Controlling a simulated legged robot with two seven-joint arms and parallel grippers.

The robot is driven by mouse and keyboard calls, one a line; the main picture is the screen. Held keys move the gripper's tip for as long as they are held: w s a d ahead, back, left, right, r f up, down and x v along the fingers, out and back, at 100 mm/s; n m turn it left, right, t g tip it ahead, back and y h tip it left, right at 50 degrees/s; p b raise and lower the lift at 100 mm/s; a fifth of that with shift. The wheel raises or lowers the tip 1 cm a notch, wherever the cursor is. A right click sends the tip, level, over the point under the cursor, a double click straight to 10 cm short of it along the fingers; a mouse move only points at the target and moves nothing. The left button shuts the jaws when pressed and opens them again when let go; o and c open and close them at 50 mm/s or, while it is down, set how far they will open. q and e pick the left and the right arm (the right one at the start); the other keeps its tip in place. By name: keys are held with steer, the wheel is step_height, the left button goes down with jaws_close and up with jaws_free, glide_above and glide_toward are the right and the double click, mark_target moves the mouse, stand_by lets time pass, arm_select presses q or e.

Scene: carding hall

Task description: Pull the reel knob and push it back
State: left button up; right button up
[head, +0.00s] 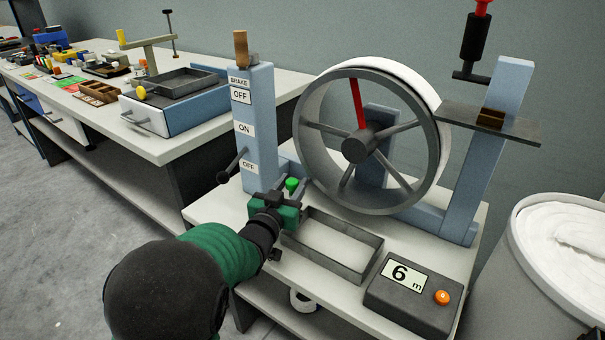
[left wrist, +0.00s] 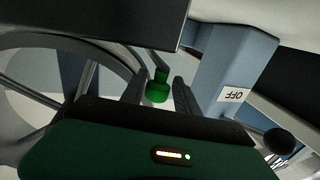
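The green knob (head: 292,183) sits low at the front of the reel (head: 310,160), just right of the blue post. In the left wrist view the green knob (left wrist: 158,90) is between the two dark fingers. My left gripper (head: 290,188) reaches it from the front; its fingers look open, with a gap showing on the right side of the knob in the wrist view. Whether the left finger touches the knob is unclear. The reel has grey spokes, one red. My right gripper is in neither view.
The blue brake post (head: 262,125) with OFF and ON labels and a black-balled lever (head: 223,177) stands left of the reel. A shallow metal tray (head: 365,238) and a counter box (head: 413,298) reading 6 m are in front. A white-filled drum (head: 530,260) stands right.

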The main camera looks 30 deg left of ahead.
arm_select(q)
steer(key=shift+d+r, duration=0.15)
steer(key=shift+r, duration=0.05)
steer(key=shift+c, duration=0.9)
jaws_close()
steer(key=shift+f, duration=0.15)
